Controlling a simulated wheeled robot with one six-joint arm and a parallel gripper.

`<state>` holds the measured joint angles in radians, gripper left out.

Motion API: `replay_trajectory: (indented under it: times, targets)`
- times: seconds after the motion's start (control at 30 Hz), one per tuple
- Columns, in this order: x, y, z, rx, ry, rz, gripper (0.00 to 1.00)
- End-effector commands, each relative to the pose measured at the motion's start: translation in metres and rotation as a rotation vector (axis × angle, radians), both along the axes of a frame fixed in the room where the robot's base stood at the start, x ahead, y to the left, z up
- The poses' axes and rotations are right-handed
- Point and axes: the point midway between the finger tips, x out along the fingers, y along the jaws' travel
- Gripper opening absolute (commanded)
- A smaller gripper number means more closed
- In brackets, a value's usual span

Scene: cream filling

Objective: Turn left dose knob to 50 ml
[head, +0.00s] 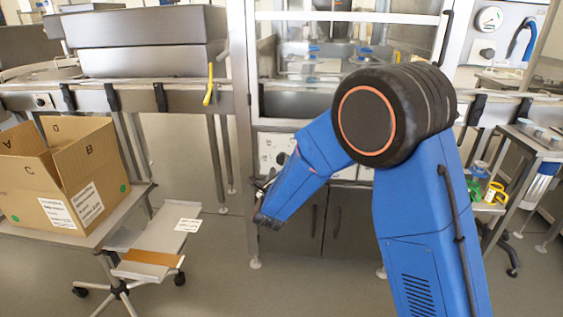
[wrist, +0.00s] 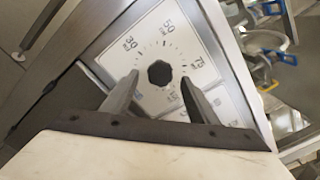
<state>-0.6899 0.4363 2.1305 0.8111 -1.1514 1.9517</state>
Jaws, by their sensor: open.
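A black dose knob (wrist: 160,73) sits on a white dial plate (wrist: 188,30) marked 30, 50 and 75 in the wrist view. I cannot make out which mark the knob points to. My gripper (wrist: 160,83) is open, with one finger on each side of the knob. Whether the fingers touch it cannot be told. In the head view my gripper (head: 262,192) is at the front of the machine, and the white dial panel (head: 272,150) shows partly behind my arm. The knob itself is hidden there.
An open cardboard box (head: 60,180) stands on a trolley at the left. A yellow handle (head: 209,85) hangs from the conveyor. A side table (head: 485,208) with coloured clamps stands at the right. The floor in front of the machine's grey cabinet (head: 345,220) is clear.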

Motion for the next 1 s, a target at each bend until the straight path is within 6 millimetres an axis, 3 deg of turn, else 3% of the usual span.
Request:
replay_trajectory:
  times: [0.1, 0.3, 0.73, 0.9, 1.0]
  targets:
    - [0.020, -0.002, 0.000, 0.000, -0.001, -0.002, 0.54]
    - [0.041, -0.002, -0.001, -0.001, 0.000, -0.001, 0.54]
    - [0.049, -0.002, 0.000, -0.001, 0.000, 0.000, 0.54]
    - [0.049, -0.002, 0.000, -0.001, 0.000, 0.000, 0.13]
    - [0.049, -0.002, 0.000, -0.001, 0.000, 0.000, 0.13]
